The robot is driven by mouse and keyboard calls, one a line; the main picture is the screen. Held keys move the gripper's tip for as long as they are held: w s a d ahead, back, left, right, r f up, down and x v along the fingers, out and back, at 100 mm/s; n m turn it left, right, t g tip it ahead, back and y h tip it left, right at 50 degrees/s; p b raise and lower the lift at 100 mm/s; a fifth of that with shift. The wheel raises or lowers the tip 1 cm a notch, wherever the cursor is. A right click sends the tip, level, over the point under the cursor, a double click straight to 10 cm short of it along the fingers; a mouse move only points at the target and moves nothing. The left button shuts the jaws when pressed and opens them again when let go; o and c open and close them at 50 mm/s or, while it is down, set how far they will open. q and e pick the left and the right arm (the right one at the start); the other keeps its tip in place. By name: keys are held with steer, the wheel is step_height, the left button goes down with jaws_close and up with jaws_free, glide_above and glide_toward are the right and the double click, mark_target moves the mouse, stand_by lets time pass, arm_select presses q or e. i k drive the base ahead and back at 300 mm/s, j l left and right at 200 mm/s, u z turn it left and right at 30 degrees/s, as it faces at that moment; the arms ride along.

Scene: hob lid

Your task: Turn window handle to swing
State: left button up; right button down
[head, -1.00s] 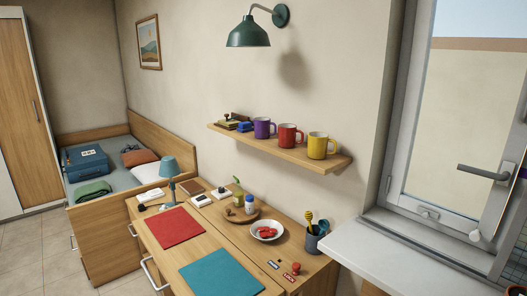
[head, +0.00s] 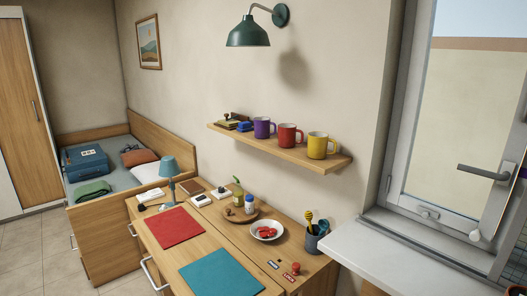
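The window handle (head: 482,172) is a grey lever on the white window sash (head: 497,207) at the right of the head view. The lever lies nearly level and points left from its mount, tilted slightly. The window looks closed in its frame (head: 392,120). A small dark shape cuts in at the right picture edge beside the handle; I cannot tell what it is. Neither of my grippers can be made out in this view.
A white sill (head: 385,250) lies below the window. Left of it is a wooden desk (head: 215,228) with mats, a plate and a utensil cup (head: 312,243). A shelf (head: 285,150) with three mugs hangs above. Floor (head: 35,250) is clear at far left.

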mark_target(506, 176)
steer(key=z, duration=1.3)
steer(key=j+u, duration=0.7)
steer(key=i+l, duration=0.05)
